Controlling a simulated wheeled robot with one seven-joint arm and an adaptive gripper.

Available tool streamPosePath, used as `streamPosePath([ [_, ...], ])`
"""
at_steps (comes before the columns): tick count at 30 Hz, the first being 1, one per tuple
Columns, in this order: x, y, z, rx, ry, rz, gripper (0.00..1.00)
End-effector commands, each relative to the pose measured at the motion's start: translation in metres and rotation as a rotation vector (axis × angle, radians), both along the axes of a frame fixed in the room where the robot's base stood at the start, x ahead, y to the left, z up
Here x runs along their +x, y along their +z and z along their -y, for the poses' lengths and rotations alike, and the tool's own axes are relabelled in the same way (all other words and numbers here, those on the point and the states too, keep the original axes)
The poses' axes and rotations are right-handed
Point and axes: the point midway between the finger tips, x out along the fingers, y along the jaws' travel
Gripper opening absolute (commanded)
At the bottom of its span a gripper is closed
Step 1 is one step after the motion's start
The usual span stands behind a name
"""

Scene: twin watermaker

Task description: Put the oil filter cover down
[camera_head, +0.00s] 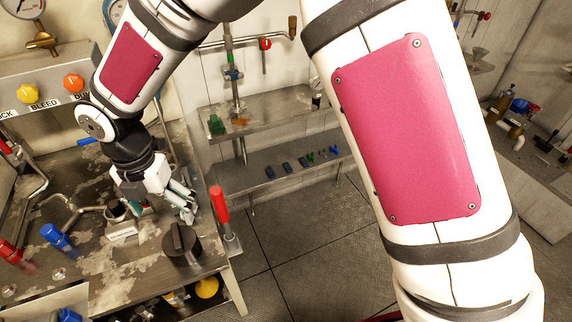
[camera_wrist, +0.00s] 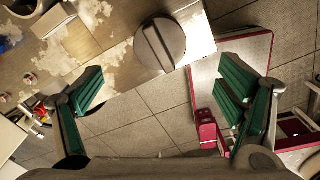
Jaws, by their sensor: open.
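The oil filter cover (camera_head: 181,244) is a dark round cap with a raised bar across its top. It lies on the worn metal bench (camera_head: 90,262), near the bench's right edge. It also shows in the wrist view (camera_wrist: 160,44), at the top middle with the bar facing me. My gripper (camera_head: 186,208) is just above and behind the cover in the head view. In the wrist view, its green-padded fingers (camera_wrist: 160,82) are spread wide, with nothing between them. The cover appears beyond the fingertips, apart from them.
A dark round opening (camera_head: 116,210) with a pale label block sits left of my gripper. A red-handled lever (camera_head: 219,205) stands at the bench's right edge. Blue (camera_head: 55,237) and red (camera_head: 12,256) handles are at the left. Open floor lies right of the bench.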

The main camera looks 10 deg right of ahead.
Motion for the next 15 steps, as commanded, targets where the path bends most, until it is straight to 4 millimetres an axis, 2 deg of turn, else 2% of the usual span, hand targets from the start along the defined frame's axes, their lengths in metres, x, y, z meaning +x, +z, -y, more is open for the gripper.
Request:
streamPosePath([
  [4, 0.005, 0.01, 0.012, -0.005, -0.062, 0.018, 0.88],
  [7, 0.013, 0.032, 0.039, -0.014, -0.212, 0.054, 0.88],
  [11, 0.019, 0.074, 0.094, -0.017, -0.524, 0.12, 0.88],
  [15, 0.014, 0.115, 0.156, 0.003, -0.896, 0.185, 0.88],
])
